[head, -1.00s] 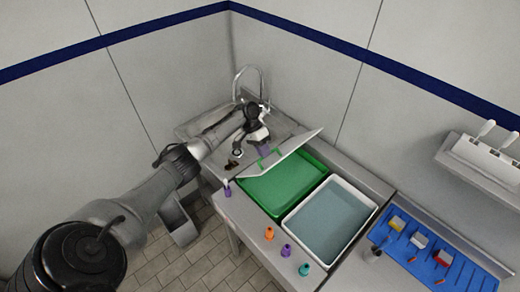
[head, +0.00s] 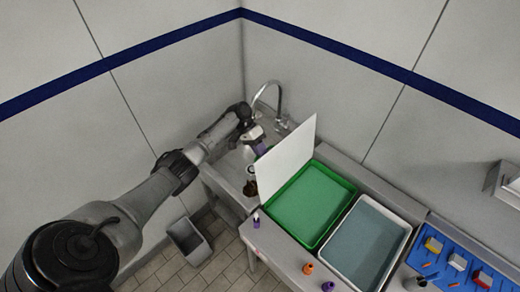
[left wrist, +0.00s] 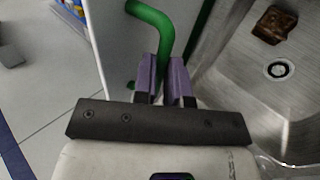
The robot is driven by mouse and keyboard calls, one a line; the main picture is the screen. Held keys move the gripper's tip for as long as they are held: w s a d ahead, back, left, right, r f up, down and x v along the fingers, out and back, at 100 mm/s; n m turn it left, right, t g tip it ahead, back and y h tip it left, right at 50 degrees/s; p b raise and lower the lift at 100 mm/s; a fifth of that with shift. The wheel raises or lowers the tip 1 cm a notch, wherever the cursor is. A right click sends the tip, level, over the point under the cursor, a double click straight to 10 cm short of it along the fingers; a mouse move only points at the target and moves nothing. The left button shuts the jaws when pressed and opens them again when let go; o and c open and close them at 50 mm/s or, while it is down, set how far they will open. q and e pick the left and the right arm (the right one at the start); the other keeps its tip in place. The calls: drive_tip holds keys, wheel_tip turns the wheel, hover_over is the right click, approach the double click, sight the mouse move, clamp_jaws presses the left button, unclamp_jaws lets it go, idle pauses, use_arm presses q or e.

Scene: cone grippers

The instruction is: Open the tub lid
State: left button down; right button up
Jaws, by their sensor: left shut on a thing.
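The tub lid (head: 287,155) is a pale panel standing steeply, almost upright, along the left edge of the green tub (head: 336,218). The tub is open on top and shows a green surface inside. My left gripper (head: 262,147) is behind the lid, on its sink side. In the left wrist view, the purple fingers of my left gripper (left wrist: 165,80) are shut on the green lid handle (left wrist: 155,22). The lid's flat face (left wrist: 125,55) shows beside the handle. In the head view the handle is hidden by the lid. My right gripper is not in view.
A white tray (head: 332,269) of grey-blue liquid stands right of the tub. Small bottles, one orange (head: 308,268), stand on the front edge. A grey bin (head: 189,241) stands below.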

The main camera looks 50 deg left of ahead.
use_arm(q)
drive_tip(key=shift+s+a+f, duration=0.1)
drive_tip(key=shift+a+f, duration=0.05)
drive_tip(key=shift+f, duration=0.3)
drive_tip(key=shift+s+a+f, duration=0.1)
drive_tip(key=shift+f, duration=0.3)
drive_tip(key=c, duration=1.4)
unclamp_jaws()
drive_tip(key=shift+o, duration=1.2)
drive_tip(key=shift+r, duration=0.3)
drive_tip(key=shift+a, duration=0.1)
drive_tip(key=b+v, duration=0.3)
drive_tip(key=v, duration=1)
drive_tip(key=shift+a+r+b, duration=0.25)
drive_tip(key=shift+a+b, duration=0.05)
drive_tip(key=shift+b, duration=0.1)
drive_tip(key=shift+w, duration=0.1)
